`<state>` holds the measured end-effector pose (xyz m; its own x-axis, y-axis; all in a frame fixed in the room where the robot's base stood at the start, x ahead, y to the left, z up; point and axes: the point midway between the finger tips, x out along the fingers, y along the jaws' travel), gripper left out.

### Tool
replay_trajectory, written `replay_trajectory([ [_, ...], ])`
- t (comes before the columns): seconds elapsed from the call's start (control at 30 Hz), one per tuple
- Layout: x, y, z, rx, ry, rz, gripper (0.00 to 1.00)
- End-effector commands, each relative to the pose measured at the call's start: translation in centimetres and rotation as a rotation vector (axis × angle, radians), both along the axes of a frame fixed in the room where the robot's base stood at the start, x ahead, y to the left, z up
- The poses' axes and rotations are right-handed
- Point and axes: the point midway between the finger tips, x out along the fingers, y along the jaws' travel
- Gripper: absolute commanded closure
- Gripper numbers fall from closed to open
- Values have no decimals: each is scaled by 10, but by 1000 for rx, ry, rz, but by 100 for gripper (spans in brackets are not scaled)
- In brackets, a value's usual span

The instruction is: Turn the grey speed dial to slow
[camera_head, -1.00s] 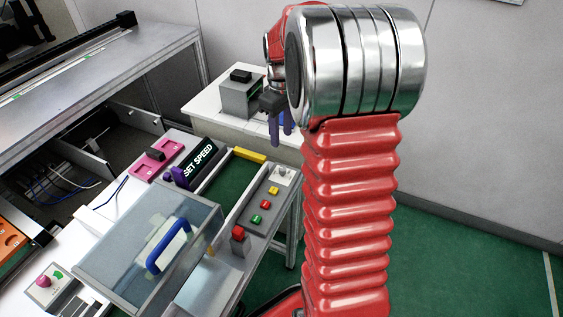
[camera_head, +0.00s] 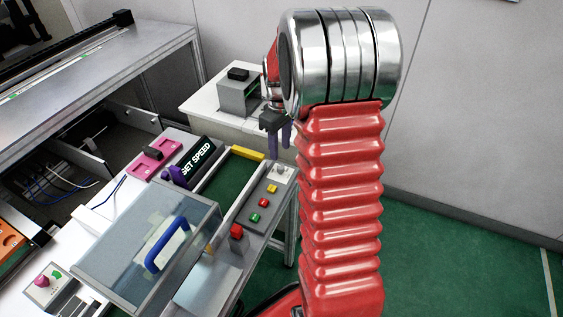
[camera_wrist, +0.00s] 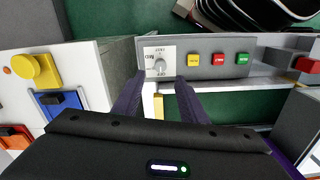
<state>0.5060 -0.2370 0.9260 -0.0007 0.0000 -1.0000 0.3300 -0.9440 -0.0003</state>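The grey speed dial (camera_wrist: 158,65) sits on a white labelled plate at the end of a grey control panel. The small lettering around it is hard to read. In the head view the dial (camera_head: 281,169) is small, at the panel's far end. My gripper (camera_wrist: 159,77) is open, its two purple fingers apart with the dial between and just beyond their tips in the wrist view. Contact cannot be told. In the head view my gripper (camera_head: 281,143) hangs above the dial's end of the panel, partly hidden by my red arm.
Yellow (camera_wrist: 193,60), red (camera_wrist: 219,59) and green (camera_wrist: 243,58) buttons line the panel beside the dial. A red emergency-style button (camera_head: 236,231) stands nearer. A black "SET SPEED" display (camera_head: 196,156) and a clear-lidded box (camera_head: 120,270) with a blue handle lie left.

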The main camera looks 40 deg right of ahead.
Motion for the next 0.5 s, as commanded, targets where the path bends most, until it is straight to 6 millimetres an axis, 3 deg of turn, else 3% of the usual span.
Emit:
replay_trajectory([
  [0.3, -1, 0, -50, 0, 2, -1, 61],
  [0.5, 0, 0, -71, 0, 1, -1, 61],
])
